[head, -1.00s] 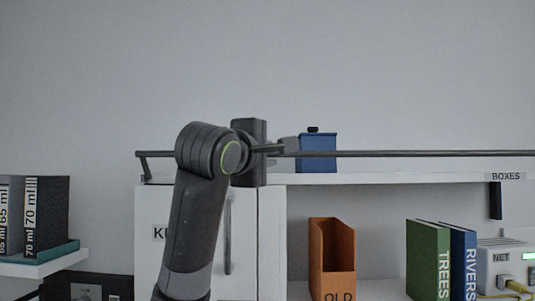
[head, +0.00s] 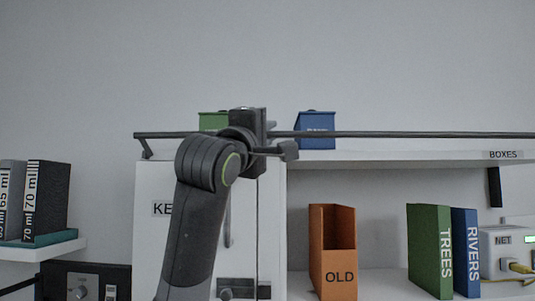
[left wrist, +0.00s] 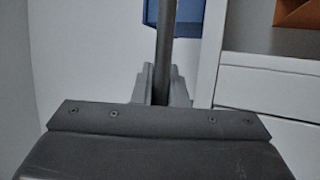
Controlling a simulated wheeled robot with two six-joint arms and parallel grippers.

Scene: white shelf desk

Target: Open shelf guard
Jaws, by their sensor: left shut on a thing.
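The shelf guard is a long thin dark rail (head: 400,135) along the front of the top shelf, raised above the shelf edge. A short bracket joins it at its left end. My left gripper (head: 280,145) is at the rail, toward its left end. In the left wrist view my left gripper (left wrist: 160,88) is shut with the rail (left wrist: 165,40) between its fingers. The fingertips are partly hidden in the head view by my own wrist. My right gripper is not in view.
A green box (head: 213,121) and a blue box (head: 317,131) stand behind the rail on the top shelf (head: 400,158). Below are an orange holder (head: 331,250), a green book (head: 429,250) and a blue book (head: 465,252). A white cabinet (head: 160,235) stands behind my left arm.

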